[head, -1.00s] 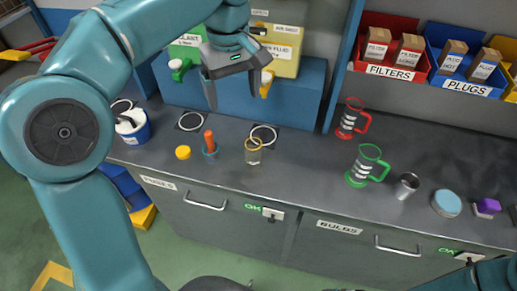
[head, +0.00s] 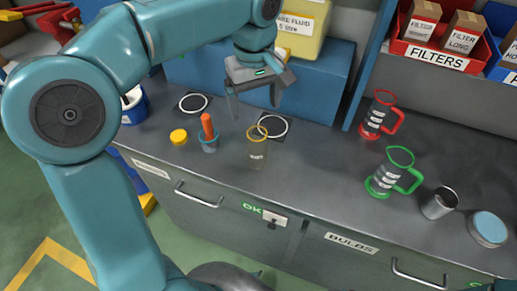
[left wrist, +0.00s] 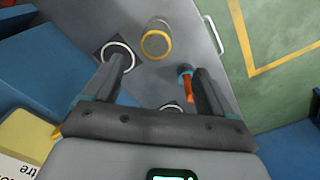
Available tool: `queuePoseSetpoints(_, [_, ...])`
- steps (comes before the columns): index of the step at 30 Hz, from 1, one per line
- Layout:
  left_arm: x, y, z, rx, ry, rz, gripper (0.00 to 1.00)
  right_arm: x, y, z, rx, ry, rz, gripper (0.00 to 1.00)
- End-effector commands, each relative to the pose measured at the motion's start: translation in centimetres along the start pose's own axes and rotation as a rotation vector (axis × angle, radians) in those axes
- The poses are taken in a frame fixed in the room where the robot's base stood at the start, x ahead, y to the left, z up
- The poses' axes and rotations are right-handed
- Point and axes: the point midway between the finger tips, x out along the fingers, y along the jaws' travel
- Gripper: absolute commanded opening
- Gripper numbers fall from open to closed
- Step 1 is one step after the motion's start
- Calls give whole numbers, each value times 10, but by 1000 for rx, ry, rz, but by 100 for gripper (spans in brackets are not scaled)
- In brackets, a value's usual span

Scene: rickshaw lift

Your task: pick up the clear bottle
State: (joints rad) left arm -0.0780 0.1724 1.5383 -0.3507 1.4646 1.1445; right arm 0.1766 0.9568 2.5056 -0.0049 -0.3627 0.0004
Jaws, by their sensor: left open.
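My right gripper is not in view.
A teal-rimmed cup with an orange-handled tool (head: 209,135) stands just left of the bottle, with a yellow cap (head: 179,137) further left. A red jug (head: 374,118), green jug (head: 388,178) and metal cup (head: 438,203) stand right. A blue block (head: 318,85) is behind.

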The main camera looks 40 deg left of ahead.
Motion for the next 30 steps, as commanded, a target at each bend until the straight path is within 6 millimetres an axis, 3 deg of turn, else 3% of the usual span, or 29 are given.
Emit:
queuePoseSetpoints(3, [26, -1, 1, 1, -2, -5, 86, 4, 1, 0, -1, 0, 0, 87])
queuePoseSetpoints(11, [48, 1, 1, 2, -2, -3, 86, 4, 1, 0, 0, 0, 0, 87])
queuePoseSetpoints(18, [86, 5, 1, 1, -2, -5, 86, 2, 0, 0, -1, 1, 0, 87])
queuePoseSetpoints(28, [95, 6, 1, 1, 0, -1, 86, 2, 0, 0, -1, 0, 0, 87])
queuePoseSetpoints(30, [94, 6, 1, 1, 0, -1, 63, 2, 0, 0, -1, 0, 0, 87])
